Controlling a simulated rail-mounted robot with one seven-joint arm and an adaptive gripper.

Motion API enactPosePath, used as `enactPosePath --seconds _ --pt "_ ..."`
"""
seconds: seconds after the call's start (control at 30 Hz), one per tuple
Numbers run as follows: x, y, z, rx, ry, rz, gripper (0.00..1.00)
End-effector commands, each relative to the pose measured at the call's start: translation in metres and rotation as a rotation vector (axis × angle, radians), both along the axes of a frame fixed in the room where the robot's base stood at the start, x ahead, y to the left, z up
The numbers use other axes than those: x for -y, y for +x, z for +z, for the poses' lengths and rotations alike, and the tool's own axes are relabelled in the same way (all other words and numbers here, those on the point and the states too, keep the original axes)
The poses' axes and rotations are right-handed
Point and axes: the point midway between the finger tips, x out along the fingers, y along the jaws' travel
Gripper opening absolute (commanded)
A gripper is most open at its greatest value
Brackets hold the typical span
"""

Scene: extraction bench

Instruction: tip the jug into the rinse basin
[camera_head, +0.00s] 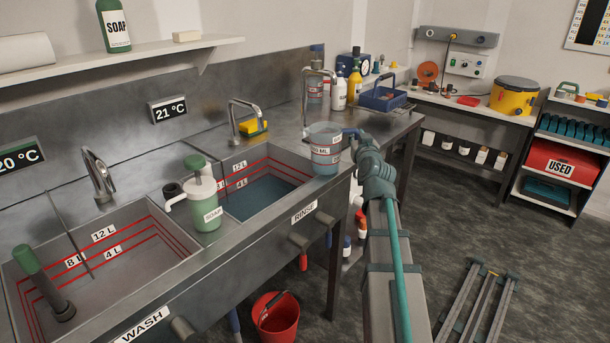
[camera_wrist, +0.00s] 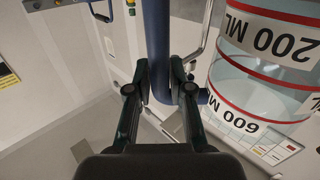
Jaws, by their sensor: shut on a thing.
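The jug (camera_head: 325,150) is clear, with red bands, volume labels and a blue handle. It looks upright at the right end of the rinse basin (camera_head: 262,192); I cannot tell whether it touches the counter. Bluish liquid seems to show in its lower part. My gripper (camera_head: 354,146) is at its right side, shut on the handle. In the wrist view, the fingers of my gripper (camera_wrist: 160,92) close on both sides of the blue handle (camera_wrist: 157,40), and the jug body (camera_wrist: 262,85) fills the right. The rinse basin holds some water, with red level lines on its walls.
A faucet (camera_head: 243,118) and yellow sponge (camera_head: 254,127) stand behind the rinse basin. Another faucet (camera_head: 318,74) rises behind the jug. A soap pump bottle (camera_head: 206,203) stands between the basins. A red bucket (camera_head: 276,316) is on the floor.

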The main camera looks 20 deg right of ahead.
Motion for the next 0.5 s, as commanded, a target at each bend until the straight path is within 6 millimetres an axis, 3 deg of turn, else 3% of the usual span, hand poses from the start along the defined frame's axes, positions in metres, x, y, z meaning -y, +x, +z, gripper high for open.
enactPosePath --seconds 0.5 --pt "-0.0005 0.0002 -0.0023 0.011 0.039 0.000 0.00"
